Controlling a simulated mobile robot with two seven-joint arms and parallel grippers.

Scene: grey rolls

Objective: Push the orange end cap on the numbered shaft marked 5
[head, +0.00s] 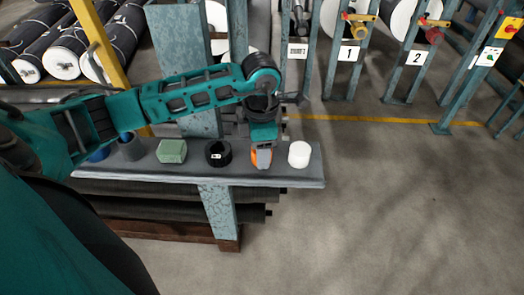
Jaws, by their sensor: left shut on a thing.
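My left gripper (262,160) points down at the grey shelf, between a black ring and a white cylinder. It is shut on an orange piece (255,158), which looks like the orange end cap; the fingers hide most of it. I cannot tell whether the piece touches the shelf. No shaft marked 5 shows. Number plates 1 (348,55) and 2 (416,57) hang on the racks at the back. My right gripper is not in view.
The grey shelf (300,181) also bears the black ring (218,153), the white cylinder (299,154), a green block (172,151) and a grey cylinder (130,147). Dark rolls lie below it. Blue rack posts stand behind. The floor at right is clear.

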